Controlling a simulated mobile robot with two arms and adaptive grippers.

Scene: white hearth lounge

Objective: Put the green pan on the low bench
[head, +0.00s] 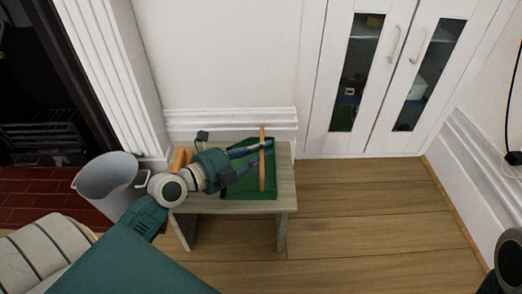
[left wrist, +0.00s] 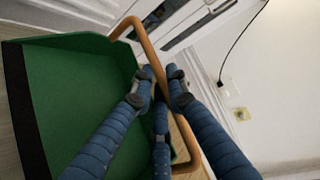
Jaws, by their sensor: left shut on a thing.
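The green pan (head: 251,186) is a dustpan with an arched wooden handle; in the head view it is over the top of the low bench (head: 285,178). I cannot tell whether it touches the bench top. My left gripper (head: 262,149) is shut on the wooden handle. In the left wrist view the blue fingers of the left gripper (left wrist: 162,82) close around the handle, with the green pan (left wrist: 80,95) to the left. My left arm and gripper hide part of the pan and bench. My right gripper is not in view.
An orange-brown object (head: 180,160) is at the bench's left end, partly hidden by my arm. A grey bucket (head: 108,183) stands left of the bench, by the fireplace. White cabinet doors (head: 388,75) are behind to the right. The wooden floor (head: 370,215) right of the bench is clear.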

